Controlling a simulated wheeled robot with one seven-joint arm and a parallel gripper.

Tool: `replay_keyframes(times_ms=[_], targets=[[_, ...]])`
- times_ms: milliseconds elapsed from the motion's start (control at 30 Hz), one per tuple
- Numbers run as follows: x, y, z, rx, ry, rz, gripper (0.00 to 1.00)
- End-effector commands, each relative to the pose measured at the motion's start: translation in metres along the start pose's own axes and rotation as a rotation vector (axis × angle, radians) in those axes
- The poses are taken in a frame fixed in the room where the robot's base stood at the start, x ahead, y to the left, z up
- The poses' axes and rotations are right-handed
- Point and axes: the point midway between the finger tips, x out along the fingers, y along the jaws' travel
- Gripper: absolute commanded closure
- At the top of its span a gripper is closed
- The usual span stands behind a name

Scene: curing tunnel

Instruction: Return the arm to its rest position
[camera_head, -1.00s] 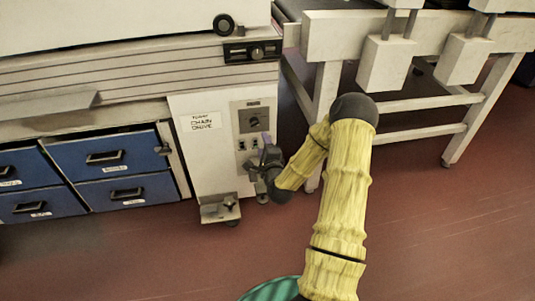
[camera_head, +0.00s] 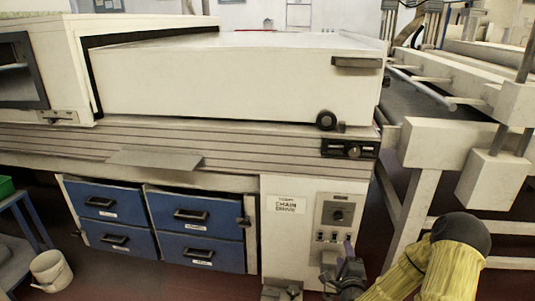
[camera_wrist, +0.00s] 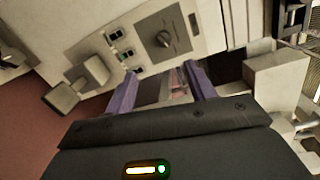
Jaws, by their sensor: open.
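My arm, in a yellow sleeve, is at the lower right of the head view, bent at a dark elbow. My gripper (camera_head: 347,262) is at its end, in front of the lower part of the white chain drive cabinet (camera_head: 287,237). In the wrist view my gripper (camera_wrist: 160,88) shows two purple fingers spread apart, with nothing held between them. The cabinet's control panel with a dark rotary knob (camera_wrist: 165,38) lies beyond the fingers there. It also shows just above the gripper in the head view. I cannot tell the exact gap to the cabinet.
Blue drawers (camera_head: 196,214) sit under the tunnel (camera_head: 240,82) at the left. A white conveyor frame (camera_head: 425,145) stands close to my arm at the right. A white bucket (camera_head: 51,271) stands on the floor at the lower left. A metal plate (camera_head: 155,160) juts out above the drawers.

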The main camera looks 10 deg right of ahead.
Motion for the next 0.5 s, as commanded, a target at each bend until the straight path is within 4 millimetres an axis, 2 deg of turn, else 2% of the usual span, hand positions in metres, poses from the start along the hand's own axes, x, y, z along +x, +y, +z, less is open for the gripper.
replay_keyframes(times_ms=[267, 500], targets=[[-0.005, 0.008, 0.052, -0.395, -0.173, 0.246, 0.45], [-0.036, 0.009, 0.086, -0.818, -0.352, 0.485, 0.45]])
